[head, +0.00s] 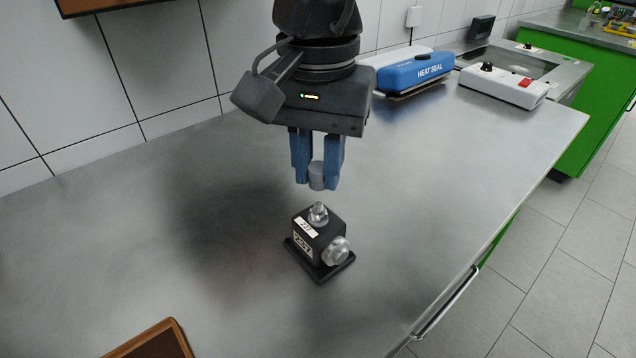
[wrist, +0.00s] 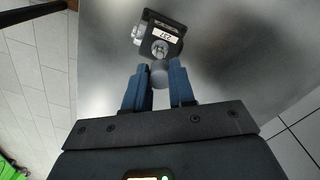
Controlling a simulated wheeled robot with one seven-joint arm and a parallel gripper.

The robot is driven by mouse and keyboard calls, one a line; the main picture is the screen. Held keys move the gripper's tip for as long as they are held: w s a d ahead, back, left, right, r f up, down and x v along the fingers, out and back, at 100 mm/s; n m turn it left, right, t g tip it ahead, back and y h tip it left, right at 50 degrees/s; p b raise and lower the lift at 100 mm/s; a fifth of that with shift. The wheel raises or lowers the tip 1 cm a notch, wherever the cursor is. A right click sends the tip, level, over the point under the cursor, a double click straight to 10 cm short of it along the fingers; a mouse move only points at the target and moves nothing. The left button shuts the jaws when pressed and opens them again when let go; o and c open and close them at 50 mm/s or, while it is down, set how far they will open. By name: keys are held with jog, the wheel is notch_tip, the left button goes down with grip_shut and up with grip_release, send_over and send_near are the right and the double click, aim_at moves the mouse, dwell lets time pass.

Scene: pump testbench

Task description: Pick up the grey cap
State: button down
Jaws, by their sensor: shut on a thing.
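The grey cap (head: 317,175) is a small cylinder held between the blue fingertips of my gripper (head: 318,172). In the wrist view the cap (wrist: 159,75) sits between the fingers of my gripper (wrist: 158,85), which are shut on it. The cap is above the black pump block (head: 318,243) and apart from it in the head view. The block stands upright on a dark base, with a metal fitting (head: 318,212) on top and a clear knob-like fitting (head: 337,251) on its side. In the wrist view the block (wrist: 150,38) lies just beyond the fingertips.
A blue and white heat sealer (head: 415,70) and a white control box with a red switch (head: 503,86) stand at the back right of the steel table (head: 450,160). A brown board (head: 155,342) lies at the front left. The table around the block is clear.

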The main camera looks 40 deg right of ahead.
jog(key=s+d+r+b, duration=0.3)
jog(key=s+r, duration=0.3)
jog(key=s, duration=0.5)
jog(key=shift+d+r, duration=0.4)
jog(key=shift+d, duration=0.25)
